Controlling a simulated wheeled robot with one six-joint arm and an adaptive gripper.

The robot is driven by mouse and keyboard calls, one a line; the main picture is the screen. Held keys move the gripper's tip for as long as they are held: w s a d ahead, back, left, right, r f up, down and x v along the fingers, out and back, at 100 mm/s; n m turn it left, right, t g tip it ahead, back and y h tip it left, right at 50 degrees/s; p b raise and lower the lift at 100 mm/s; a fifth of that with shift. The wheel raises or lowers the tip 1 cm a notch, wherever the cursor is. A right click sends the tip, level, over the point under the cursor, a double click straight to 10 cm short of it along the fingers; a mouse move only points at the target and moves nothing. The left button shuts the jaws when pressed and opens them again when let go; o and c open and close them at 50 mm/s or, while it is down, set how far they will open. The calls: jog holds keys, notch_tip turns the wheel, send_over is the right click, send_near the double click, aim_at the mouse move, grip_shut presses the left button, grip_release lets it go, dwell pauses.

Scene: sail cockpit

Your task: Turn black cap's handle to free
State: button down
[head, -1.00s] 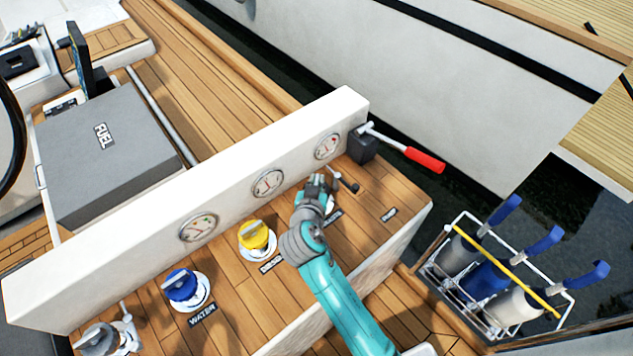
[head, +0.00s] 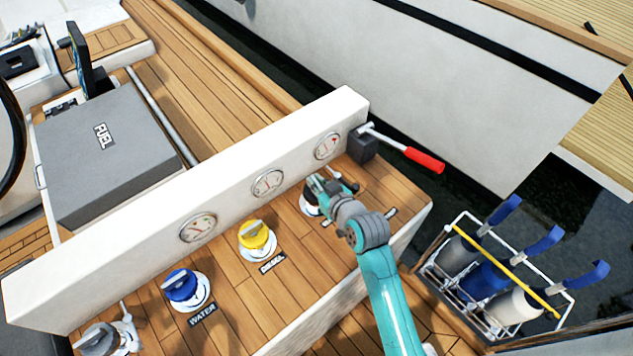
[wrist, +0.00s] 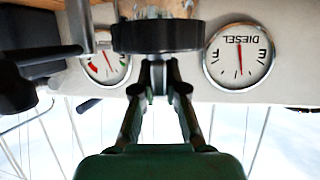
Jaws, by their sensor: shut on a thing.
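The black cap (head: 309,206) sits on a pale round base, the rightmost in the row of caps on the wooden console, partly covered by my gripper (head: 318,184). In the wrist view the black cap (wrist: 157,37) is a dark disc right at the fingertips. My gripper (wrist: 158,72) is shut on its handle, which the fingers mostly hide. The yellow cap (head: 257,238) and blue cap (head: 183,288) stand to the left with their own bases. Which way the black cap's handle points is hard to tell.
A white panel with gauges (head: 268,184) rises behind the caps. A rack of winch handles (head: 495,270) stands lower right.

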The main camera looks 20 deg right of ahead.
jog(key=shift+n+y, duration=0.9)
jog(key=shift+y, duration=0.2)
jog(key=shift+g, duration=0.4)
jog(key=c, duration=1.2)
grip_release()
jog(key=v, duration=1.2)
jog(key=shift+f, duration=0.2)
jog(key=shift+d, duration=0.1)
